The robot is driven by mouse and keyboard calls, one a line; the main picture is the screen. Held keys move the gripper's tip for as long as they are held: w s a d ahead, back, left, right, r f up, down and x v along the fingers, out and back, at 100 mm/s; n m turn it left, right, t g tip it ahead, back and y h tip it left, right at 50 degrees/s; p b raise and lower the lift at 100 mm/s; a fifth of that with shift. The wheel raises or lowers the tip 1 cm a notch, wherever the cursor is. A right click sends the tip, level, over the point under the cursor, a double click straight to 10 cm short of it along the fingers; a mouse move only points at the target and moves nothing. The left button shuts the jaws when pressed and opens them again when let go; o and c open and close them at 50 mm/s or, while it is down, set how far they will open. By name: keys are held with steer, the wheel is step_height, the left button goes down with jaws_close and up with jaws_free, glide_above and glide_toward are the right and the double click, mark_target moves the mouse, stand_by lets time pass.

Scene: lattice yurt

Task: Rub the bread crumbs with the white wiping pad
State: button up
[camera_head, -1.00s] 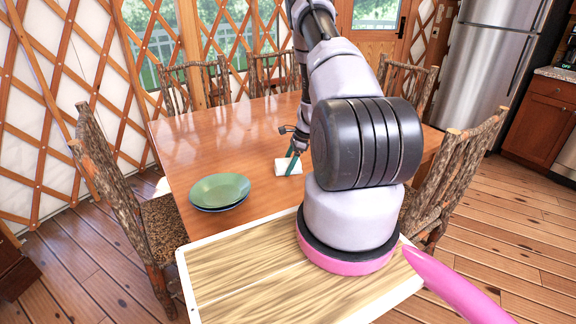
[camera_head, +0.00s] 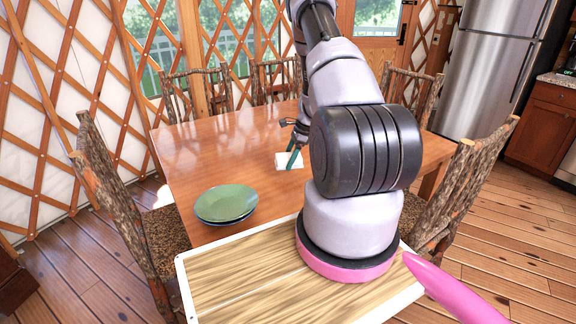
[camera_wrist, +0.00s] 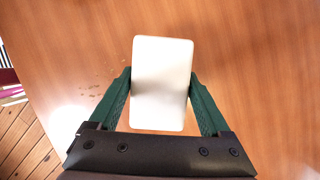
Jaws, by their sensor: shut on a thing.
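The white wiping pad (camera_wrist: 162,75) is a pale block with rounded corners, held between the green fingers of my gripper (camera_wrist: 161,100) in the wrist view. In the head view the pad (camera_head: 286,161) is at the tabletop, with my gripper (camera_head: 292,155) above it. I cannot tell whether the pad touches the wood. The bread crumbs (camera_wrist: 95,90) show in the wrist view as small brown specks on the table, just left of the pad and the left finger. I cannot make out the crumbs in the head view.
The wooden table (camera_head: 195,160) is mostly bare. Stacked plates, a green one (camera_head: 226,203) on top, stand near its front left edge. Log chairs surround it, one at the left (camera_head: 115,190) and one at the right (camera_head: 465,185). A fridge (camera_head: 490,70) stands at the back right.

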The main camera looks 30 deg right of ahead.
steer(key=shift+r, duration=1.45)
